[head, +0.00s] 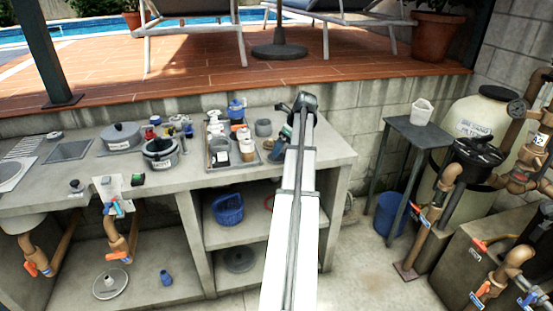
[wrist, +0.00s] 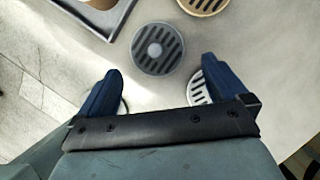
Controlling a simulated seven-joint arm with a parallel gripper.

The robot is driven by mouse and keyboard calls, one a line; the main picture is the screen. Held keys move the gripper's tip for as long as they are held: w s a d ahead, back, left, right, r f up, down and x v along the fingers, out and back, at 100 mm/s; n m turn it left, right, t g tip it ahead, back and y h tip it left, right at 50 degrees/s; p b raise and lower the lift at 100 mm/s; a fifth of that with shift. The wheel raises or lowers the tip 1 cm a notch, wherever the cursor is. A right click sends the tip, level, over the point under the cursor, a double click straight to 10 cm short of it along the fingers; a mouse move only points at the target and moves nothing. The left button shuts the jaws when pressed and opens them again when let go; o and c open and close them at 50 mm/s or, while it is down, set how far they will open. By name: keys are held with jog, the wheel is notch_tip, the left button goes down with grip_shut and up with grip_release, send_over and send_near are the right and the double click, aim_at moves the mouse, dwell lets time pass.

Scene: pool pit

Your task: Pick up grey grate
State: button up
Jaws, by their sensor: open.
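In the wrist view a round grey grate (wrist: 157,49) with dark slots lies flat on the pale counter. It is just beyond and between the tips of my gripper (wrist: 161,66). The two blue fingers are apart with nothing between them. A pale slotted disc (wrist: 198,90) is partly hidden behind the right finger. A tan slotted disc (wrist: 204,4) is cut off at the top edge. In the head view my gripper (head: 281,143) is over the counter's right part, largely covered by my arm. I cannot make out the round grey grate there.
The concrete counter (head: 325,158) has bare room at its right end. A grey tray (head: 211,168) with several small items stands left of my gripper; a tray edge (wrist: 118,22) shows in the wrist view. Pots (head: 160,157), a side table (head: 420,133) and pipes stand farther off.

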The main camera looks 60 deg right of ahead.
jog(key=shift+a+x, duration=0.2)
jog(key=shift+x, duration=2.4)
jog(key=shift+w+r, duration=0.1)
jog(key=shift+w, duration=0.1)
jog(key=shift+c, duration=0.2)
jog(key=c, duration=0.8)
jog(key=shift+c, duration=0.2)
jog(key=shift+r, duration=0.1)
jog(key=shift+r, duration=0.55)
notch_tip(320, 180, up, 2)
jog(key=shift+r, duration=0.2)
jog(key=s, duration=1.8)
